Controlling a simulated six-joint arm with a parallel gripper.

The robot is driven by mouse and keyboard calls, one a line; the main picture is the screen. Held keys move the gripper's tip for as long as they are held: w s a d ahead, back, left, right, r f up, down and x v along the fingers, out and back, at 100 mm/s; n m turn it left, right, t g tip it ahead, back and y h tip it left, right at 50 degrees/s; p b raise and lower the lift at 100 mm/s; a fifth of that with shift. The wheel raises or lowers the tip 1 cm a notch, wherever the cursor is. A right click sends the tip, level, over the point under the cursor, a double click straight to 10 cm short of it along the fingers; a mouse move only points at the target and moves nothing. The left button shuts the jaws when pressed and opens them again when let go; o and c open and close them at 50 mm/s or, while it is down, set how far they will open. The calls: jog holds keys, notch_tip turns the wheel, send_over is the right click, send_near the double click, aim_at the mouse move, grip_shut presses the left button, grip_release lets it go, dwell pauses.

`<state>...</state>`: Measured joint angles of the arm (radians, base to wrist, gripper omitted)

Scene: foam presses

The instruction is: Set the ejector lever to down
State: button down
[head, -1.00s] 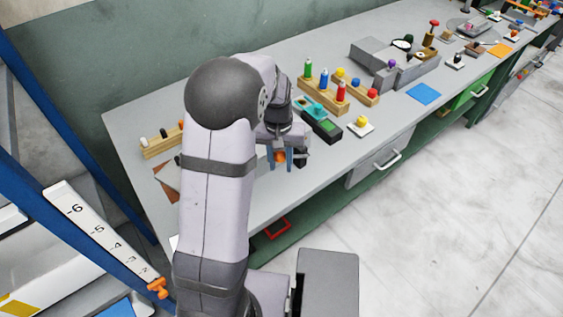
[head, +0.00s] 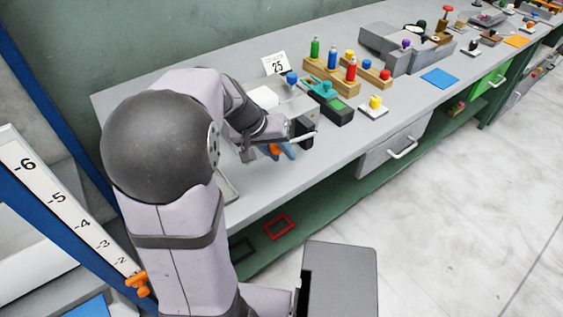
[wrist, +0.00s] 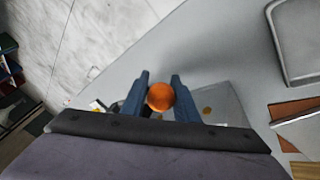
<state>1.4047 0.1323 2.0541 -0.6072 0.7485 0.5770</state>
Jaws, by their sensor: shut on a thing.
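An orange round knob (wrist: 160,97), which looks like the end of the ejector lever, sits between the two blue fingers of my gripper (wrist: 160,89) in the wrist view. The fingers are shut on it from both sides. In the head view the knob (head: 273,149) shows as a small orange patch at my gripper (head: 281,151), low over the front part of the bench. The lever's shaft and base are hidden behind the knob, fingers and wrist, so I cannot tell its exact position.
On the grey bench (head: 355,135), a teal-topped device (head: 325,95), a yellow button on a white base (head: 375,106) and wooden racks (head: 330,84) of coloured pegs stand right of my gripper. A card (head: 276,65) stands behind. A tray (head: 228,187) lies nearer.

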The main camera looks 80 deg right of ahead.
jog(key=f+b, duration=0.1)
jog(key=b, duration=0.1)
jog(key=h+b, duration=0.1)
jog(key=b, duration=0.1)
jog(key=shift+w+d+f+g, duration=0.2)
jog(key=shift+f+g, duration=0.1)
jog(key=shift+f, duration=0.1)
jog(key=shift+s+f+b, duration=0.1)
jog(key=shift+b, duration=0.85)
jog(key=shift+g+h+b, duration=0.3)
jog(key=shift+g+b, duration=0.1)
jog(key=shift+b, duration=0.2)
jog(key=c, duration=1.4)
grip_release()
jog(key=shift+c, duration=0.2)
jog(key=shift+s, duration=0.1)
jog(key=v, duration=0.7)
